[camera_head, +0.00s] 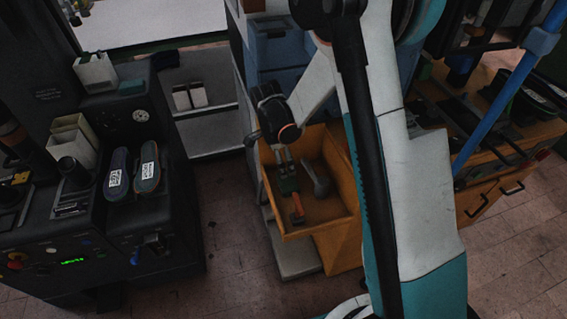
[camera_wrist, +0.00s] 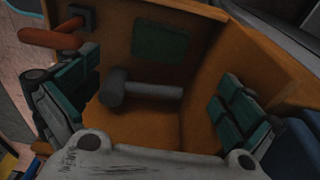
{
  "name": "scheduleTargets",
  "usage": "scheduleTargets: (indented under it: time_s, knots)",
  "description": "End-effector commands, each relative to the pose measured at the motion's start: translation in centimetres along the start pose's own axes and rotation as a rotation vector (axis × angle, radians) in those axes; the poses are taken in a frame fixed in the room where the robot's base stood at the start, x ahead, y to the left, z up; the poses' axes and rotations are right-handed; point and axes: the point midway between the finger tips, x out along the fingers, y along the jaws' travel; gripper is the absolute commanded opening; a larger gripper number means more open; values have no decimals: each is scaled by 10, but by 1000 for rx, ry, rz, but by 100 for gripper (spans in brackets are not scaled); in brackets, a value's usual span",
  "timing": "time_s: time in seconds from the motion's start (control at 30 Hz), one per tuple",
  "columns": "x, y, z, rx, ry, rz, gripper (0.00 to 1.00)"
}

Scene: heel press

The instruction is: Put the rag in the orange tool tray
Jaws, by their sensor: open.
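The orange tool tray (camera_head: 337,208) stands in the middle of the head view, and its inside fills much of the wrist view (camera_wrist: 205,70). A grey hammer-like tool (camera_head: 318,180) lies in it and also shows in the wrist view (camera_wrist: 145,92). My gripper (camera_head: 288,176) is over the left part of the tray, pointing down into it. In the wrist view my gripper (camera_wrist: 155,82) has its green-padded fingers wide apart with nothing between the pads. I cannot make out the rag for certain in either view.
A dark machine (camera_head: 70,235) stands at the left with two shoe soles (camera_head: 147,168) and white holders (camera_head: 95,72) on it. Blue crates (camera_head: 275,50) are behind the tray. A wooden bench (camera_head: 490,185) with tools is at the right. Floor is clear left of the tray.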

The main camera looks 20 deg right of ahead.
Motion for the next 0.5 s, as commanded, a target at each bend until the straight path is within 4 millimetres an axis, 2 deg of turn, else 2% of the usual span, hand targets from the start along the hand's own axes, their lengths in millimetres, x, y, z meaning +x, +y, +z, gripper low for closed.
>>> scheduleTargets:
  time_s: [0.17, 0.27, 0.5]
  knots:
    - [-14, 1, -1, -17, -2, -6, 100]
    - [-28, 4, -4, -61, -8, -25, 100]
    - [-98, 28, -20, -305, -20, -125, 100]
